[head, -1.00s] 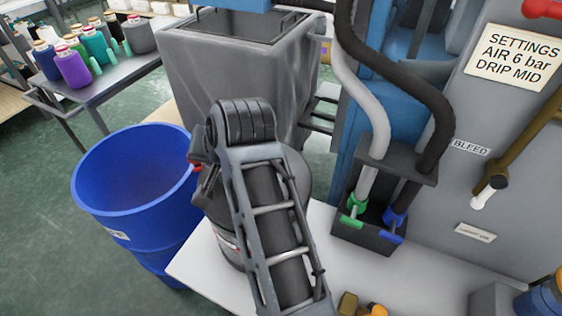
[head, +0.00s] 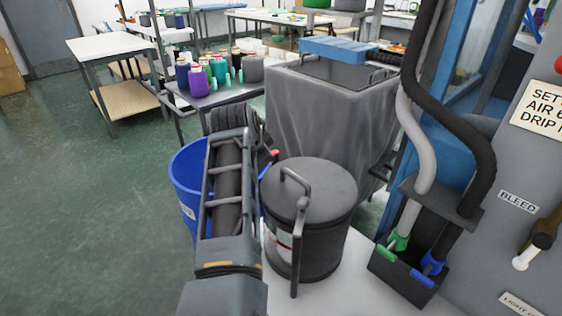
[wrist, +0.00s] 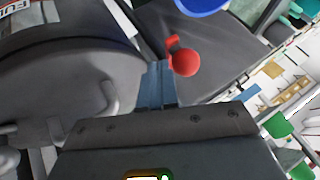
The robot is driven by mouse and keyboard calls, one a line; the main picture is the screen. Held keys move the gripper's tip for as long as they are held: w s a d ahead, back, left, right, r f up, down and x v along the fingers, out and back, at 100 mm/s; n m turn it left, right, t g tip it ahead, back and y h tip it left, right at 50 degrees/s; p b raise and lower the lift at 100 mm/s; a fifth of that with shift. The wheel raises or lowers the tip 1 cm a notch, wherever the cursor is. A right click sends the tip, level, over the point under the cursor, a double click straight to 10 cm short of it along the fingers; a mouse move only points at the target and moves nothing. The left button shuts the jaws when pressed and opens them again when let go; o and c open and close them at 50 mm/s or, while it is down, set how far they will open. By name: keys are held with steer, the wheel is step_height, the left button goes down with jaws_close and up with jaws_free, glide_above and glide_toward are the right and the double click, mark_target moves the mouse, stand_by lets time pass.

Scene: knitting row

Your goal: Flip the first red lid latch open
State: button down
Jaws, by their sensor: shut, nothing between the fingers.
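The dark grey canister (head: 320,185) has a round lid with a bent handle (head: 296,180) and stands upright. A red latch (head: 273,154) shows in part at the lid's far left edge, beside my arm. In the wrist view the red latch (wrist: 186,62) is a rounded knob with a small tab, at the right of the fingertips. My gripper (wrist: 160,68) is shut and empty, close beside the knob. I cannot tell whether they touch. The canister (wrist: 65,85) fills the left of the wrist view. My gripper is hidden behind my arm in the head view.
A blue barrel (head: 187,180) stands left of the canister, partly behind my arm. A large grey bin (head: 325,115) stands behind. Hoses in a black holder (head: 402,275) and a grey machine panel are at the right. Open green floor lies at the left.

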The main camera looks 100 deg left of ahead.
steer(key=shift+w+a+b, duration=0.45)
steer(key=shift+w+a, duration=0.05)
steer(key=shift+a, duration=0.05)
